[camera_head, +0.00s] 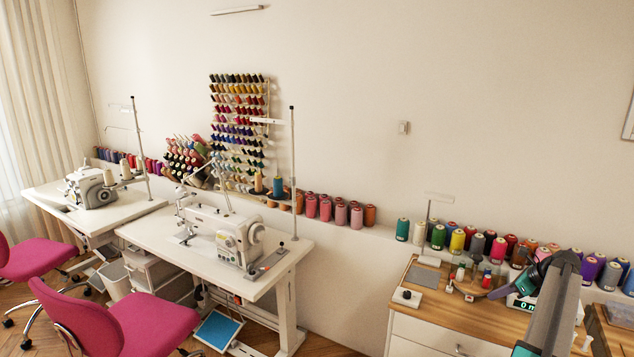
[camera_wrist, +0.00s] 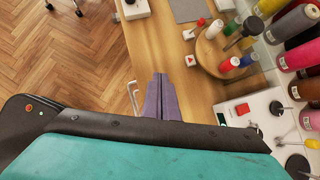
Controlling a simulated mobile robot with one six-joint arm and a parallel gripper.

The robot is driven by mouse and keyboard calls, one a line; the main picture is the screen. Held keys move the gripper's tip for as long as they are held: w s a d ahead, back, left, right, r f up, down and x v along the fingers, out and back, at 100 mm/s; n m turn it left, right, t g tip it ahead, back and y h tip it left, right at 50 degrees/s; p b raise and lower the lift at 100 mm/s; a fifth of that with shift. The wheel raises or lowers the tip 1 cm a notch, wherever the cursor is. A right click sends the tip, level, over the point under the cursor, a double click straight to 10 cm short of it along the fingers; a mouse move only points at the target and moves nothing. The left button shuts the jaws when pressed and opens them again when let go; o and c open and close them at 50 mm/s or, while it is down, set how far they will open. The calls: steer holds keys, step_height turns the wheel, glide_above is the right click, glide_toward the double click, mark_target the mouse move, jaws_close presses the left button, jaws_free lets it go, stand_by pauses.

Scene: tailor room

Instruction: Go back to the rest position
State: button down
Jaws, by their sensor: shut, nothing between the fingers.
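My gripper (camera_wrist: 161,96) shows in the wrist view with its two grey-purple fingers together and nothing between them. The fingers are over the wooden tabletop (camera_wrist: 160,45), near its edge. In the head view my gripper (camera_head: 497,293) is at the lower right, above the wooden worktable (camera_head: 455,306). My arm rises from the bottom edge and bends down to the left toward the table. From these views I cannot tell whether the fingertips touch the tabletop.
A round wooden holder with small spools (camera_wrist: 212,57) and a white digital scale (camera_wrist: 245,108) are close to the gripper. Large thread cones (camera_head: 457,240) line the wall behind the table. Sewing machines (camera_head: 225,238) stand on white tables at left. Parquet floor (camera_wrist: 75,50) lies beside the table.

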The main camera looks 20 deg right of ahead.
steer(key=w+a+f+n+g, duration=0.1)
steer(key=w+a+f+n, duration=0.35)
steer(key=a, duration=0.65)
steer(key=w+a+f+n+g+y, duration=0.15)
steer(key=w+a+f+n, duration=0.3)
steer(key=a, duration=0.55)
steer(key=w+a+f+n+g+h, duration=0.1)
steer(key=w+a+f+n, duration=0.3)
steer(key=a, duration=0.7)
steer(key=s+a+f+n+g, duration=0.1)
steer(key=a+f+n, duration=0.3)
steer(key=a, duration=0.6)
steer(key=s+a+f+n+g+h, duration=0.1)
steer(key=a+n, duration=0.4)
steer(key=a, duration=0.6)
steer(key=s+a+f+n+g, duration=0.25)
steer(key=a+n, duration=0.25)
steer(key=a, duration=0.5)
steer(key=s+a+f+n+h, duration=0.1)
steer(key=s+a+n, duration=0.1)
steer(key=a+n, duration=0.15)
steer(key=s+a+f+n, duration=0.1)
steer(key=s+a+n, duration=0.2)
steer(key=a, duration=0.2)
steer(key=s+f+g+b, duration=0.3)
steer(key=s+f+g, duration=0.2)
steer(key=s+f, duration=1.6)
steer(key=s, duration=0.4)
steer(key=shift+s+f+b, duration=0.15)
steer(key=shift+f+b, duration=0.25)
